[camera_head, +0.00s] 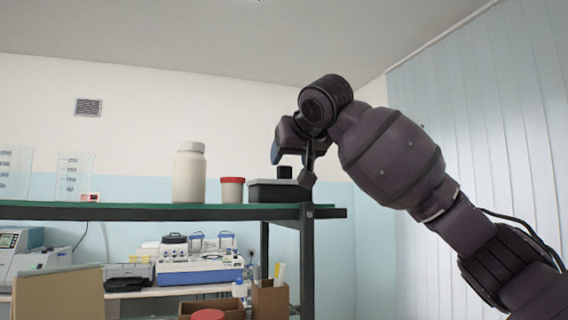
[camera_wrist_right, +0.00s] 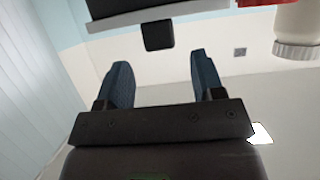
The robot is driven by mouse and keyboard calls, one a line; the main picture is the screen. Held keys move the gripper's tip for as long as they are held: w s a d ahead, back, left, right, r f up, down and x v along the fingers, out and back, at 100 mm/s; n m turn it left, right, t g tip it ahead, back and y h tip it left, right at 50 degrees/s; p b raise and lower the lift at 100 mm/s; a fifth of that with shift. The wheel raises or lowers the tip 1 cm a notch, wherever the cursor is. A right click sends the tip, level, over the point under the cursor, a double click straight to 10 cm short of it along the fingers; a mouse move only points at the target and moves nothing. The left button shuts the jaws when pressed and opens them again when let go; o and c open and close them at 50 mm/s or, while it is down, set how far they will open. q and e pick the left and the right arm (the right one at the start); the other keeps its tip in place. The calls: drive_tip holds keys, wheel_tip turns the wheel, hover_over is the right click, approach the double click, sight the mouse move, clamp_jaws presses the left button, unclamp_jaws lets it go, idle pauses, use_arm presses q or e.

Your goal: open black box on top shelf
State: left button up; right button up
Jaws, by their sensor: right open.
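The black box (camera_head: 262,192) stands near the right end of the top shelf (camera_head: 130,212), with its lid on. A small dark knob (camera_head: 284,172) sits on top of the lid. My left gripper is out of view.
A cup with a red lid (camera_head: 232,190) stands close left of the box, then a white bottle (camera_head: 189,174). Clear graduated vessels (camera_head: 74,176) stand at the far left. Below are lab equipment (camera_head: 198,264) and cardboard boxes (camera_head: 58,294).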

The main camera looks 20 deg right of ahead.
sight(285, 166)
drive_tip(key=shift+p+x, duration=0.6)
drive_tip(key=shift+x, duration=1.95)
drive_tip(key=shift+s+r, duration=0.1)
drive_tip(key=shift+c, duration=0.2)
clamp_jaws()
